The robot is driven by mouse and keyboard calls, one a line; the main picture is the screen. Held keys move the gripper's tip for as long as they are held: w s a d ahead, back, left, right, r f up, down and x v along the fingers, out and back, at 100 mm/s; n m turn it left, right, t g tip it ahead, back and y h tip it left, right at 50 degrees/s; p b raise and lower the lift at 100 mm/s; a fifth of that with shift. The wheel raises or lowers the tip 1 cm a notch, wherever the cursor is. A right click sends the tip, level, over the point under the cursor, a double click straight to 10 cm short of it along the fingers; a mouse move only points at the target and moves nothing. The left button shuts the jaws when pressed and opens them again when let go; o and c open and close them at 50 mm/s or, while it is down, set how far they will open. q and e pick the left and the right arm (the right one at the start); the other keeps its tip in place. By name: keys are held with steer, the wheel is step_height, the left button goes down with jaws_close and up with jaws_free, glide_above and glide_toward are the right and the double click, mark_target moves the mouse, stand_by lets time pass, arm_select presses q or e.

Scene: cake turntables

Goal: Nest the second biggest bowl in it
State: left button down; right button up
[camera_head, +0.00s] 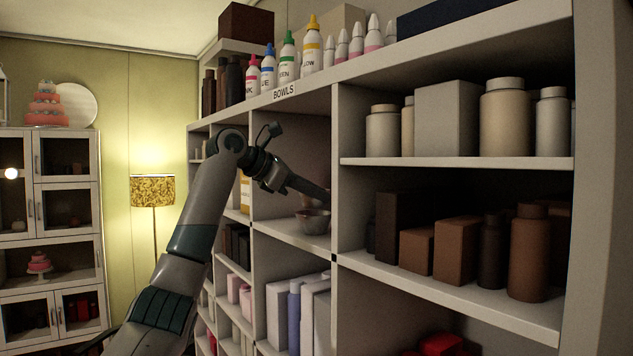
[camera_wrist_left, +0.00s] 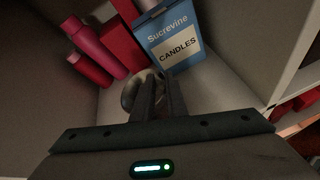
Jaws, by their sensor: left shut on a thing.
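A grey metal bowl (camera_head: 316,224) stands on the shelf of the middle compartment, under the "BOWLS" label, in the head view. A smaller rounded shape shows just above its rim; I cannot tell whether it is a second bowl nested inside. My left gripper (camera_head: 325,194) reaches into this compartment from the left, just above the bowl. In the left wrist view its fingers (camera_wrist_left: 160,92) are close together at a shiny rounded metal bowl (camera_wrist_left: 132,92), which shows left of them. The gripper is shut on a bowl; the grip is partly hidden. My right gripper is not in view.
A divider (camera_head: 334,170) stands right of the compartment, near my gripper. Brown boxes and jars (camera_head: 455,252) fill the shelf to the right. In the left wrist view, a blue candles box (camera_wrist_left: 172,38) and pink bottles (camera_wrist_left: 95,48) stand beyond the fingers.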

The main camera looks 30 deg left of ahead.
mark_target(316, 200)
arm_select(q)
steer(key=shift+f, duration=1.15)
steer(key=c, duration=1.7)
jaws_free()
steer(key=shift+r, duration=0.1)
steer(key=shift+r, duration=3.45)
steer(key=shift+f, duration=0.1)
